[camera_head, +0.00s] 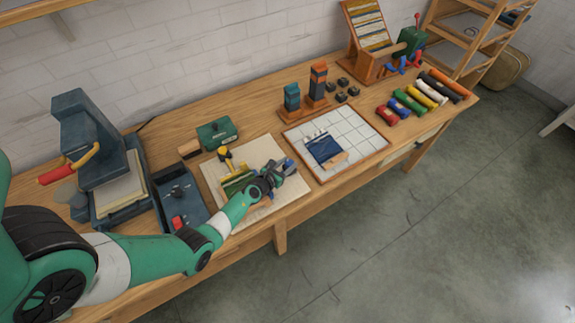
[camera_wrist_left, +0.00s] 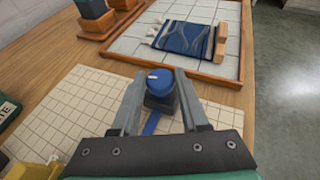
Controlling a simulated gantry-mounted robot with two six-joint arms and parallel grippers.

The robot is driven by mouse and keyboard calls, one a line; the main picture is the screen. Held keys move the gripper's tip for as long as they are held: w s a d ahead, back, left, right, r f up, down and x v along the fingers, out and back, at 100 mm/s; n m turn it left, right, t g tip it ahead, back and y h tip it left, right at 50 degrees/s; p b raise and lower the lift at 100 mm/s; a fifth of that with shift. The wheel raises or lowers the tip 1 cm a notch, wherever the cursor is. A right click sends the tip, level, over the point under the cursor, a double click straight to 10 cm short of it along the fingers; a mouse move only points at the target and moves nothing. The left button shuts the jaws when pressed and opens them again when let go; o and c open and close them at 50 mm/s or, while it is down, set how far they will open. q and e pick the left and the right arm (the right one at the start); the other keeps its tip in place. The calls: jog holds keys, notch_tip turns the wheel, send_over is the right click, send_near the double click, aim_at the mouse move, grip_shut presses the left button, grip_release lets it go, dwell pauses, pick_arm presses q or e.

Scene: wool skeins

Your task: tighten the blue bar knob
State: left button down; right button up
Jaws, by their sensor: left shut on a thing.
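The blue bar knob (camera_wrist_left: 160,80) is round with a pale mark on its top. It sits over a dark block, and a blue strip (camera_wrist_left: 152,122) shows below it in the left wrist view. My left gripper (camera_wrist_left: 160,88) has one finger on each side of the knob and is shut on it. In the head view the same left gripper (camera_head: 277,172) is over the right part of the pale gridded board (camera_head: 286,193), with a bit of blue at its tips. Its fingers and wrist hide much of the bar there. My right gripper is not in view.
A white tiled tray (camera_head: 365,146) holding a blue patterned cloth (camera_head: 322,148) lies just right of the gripper. A yellow-and-green item (camera_head: 237,182) is left of it on the board. A dark press (camera_head: 90,150) stands at the left. Several coloured rolls (camera_head: 411,103) lie at the right.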

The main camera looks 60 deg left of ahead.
pick_arm(q)
jog(key=m+h+b, duration=0.2)
jog(key=h+b, duration=0.1)
jog(key=b, duration=0.1)
jog(key=a+m+t+h+b, duration=0.1)
jog(key=m+h+b, duration=0.2)
jog(key=b, duration=0.1)
jog(key=f+m+h+b, duration=0.1)
jog(key=m+h+b, duration=0.2)
jog(key=b, duration=0.1)
jog(key=shift+s+a+t, duration=0.1)
jog(key=shift+a+t, duration=0.05)
jog(key=shift+t, duration=0.25)
jog(key=m+g+h+b, duration=0.1)
jog(key=m+h+b, duration=0.1)
jog(key=b, duration=0.5)
jog(key=m+g+h+b, duration=0.1)
jog(key=m+h+b, duration=0.2)
jog(key=b, duration=0.4)
jog(key=shift+a+r+h, duration=0.1)
jog(key=shift+a+h, duration=0.1)
jog(key=shift+h, duration=0.1)
jog(key=shift+r+m+g+b, duration=0.25)
jog(key=shift+m+g+b, duration=0.05)
jog(key=shift+b, duration=0.3)
jog(key=shift+c, duration=2.2)
grip_release()
jog(key=shift+r, duration=0.1)
jog(key=shift+r, duration=0.1)
